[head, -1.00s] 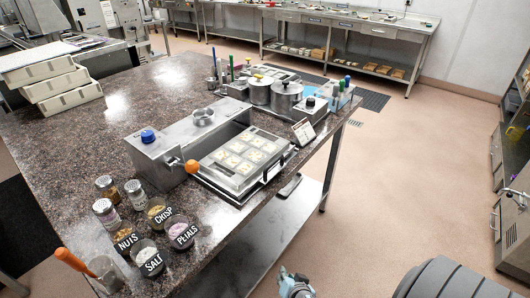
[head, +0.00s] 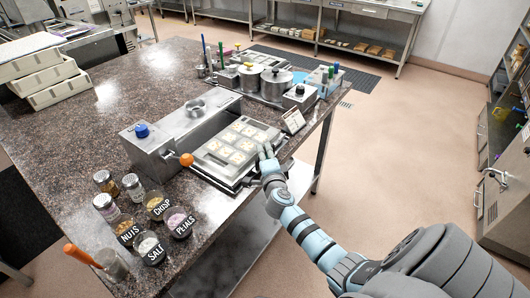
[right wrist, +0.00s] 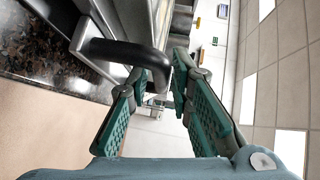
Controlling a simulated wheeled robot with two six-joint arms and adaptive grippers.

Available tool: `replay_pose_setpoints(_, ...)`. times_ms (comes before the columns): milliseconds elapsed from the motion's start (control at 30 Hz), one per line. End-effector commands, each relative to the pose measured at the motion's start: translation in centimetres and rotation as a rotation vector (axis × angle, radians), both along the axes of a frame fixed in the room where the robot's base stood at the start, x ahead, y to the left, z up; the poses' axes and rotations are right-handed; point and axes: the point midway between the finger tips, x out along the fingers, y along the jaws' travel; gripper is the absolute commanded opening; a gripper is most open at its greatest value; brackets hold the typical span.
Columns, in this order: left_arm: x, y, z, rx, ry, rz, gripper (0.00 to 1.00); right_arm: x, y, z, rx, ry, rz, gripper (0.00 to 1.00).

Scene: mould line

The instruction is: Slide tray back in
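The tray (head: 233,143) is a flat metal frame with several light square pieces in its mould. It sticks out to the right of the grey metal machine (head: 183,132) on the counter. My right gripper (head: 266,156) is at the tray's right front edge. In the right wrist view the right gripper (right wrist: 158,92) is open, its teal-padded fingers apart. A dark curved handle (right wrist: 125,55) reaches in from the left, its end near the left finger and partly between the fingers. I cannot tell whether they touch. My left gripper is not in view.
Labelled jars of toppings, such as the petals cup (head: 179,222), stand at the counter's near edge. Metal pots (head: 272,81) and a small control box (head: 299,97) stand behind the tray. White bins (head: 45,80) are stacked at far left. The floor at right is clear.

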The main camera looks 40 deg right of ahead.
Motion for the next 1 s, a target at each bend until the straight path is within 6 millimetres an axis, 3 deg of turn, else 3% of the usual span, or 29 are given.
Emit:
replay_pose_setpoints(367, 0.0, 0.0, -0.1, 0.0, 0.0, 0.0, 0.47, 0.8, -0.4, -0.2, 0.002, 0.001, 0.0, 0.2)
replay_pose_setpoints(500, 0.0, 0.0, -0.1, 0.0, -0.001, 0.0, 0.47, 0.8, -0.4, -0.2, 0.002, 0.001, 0.0, 0.0)
replay_pose_setpoints(833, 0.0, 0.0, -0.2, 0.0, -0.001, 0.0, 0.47, 0.8, -0.4, -0.2, 0.003, 0.001, -0.001, 0.0)
replay_pose_setpoints(1000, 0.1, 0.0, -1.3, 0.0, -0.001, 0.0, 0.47, 1.6, -0.2, -0.5, 0.003, -0.002, -0.002, 0.0)
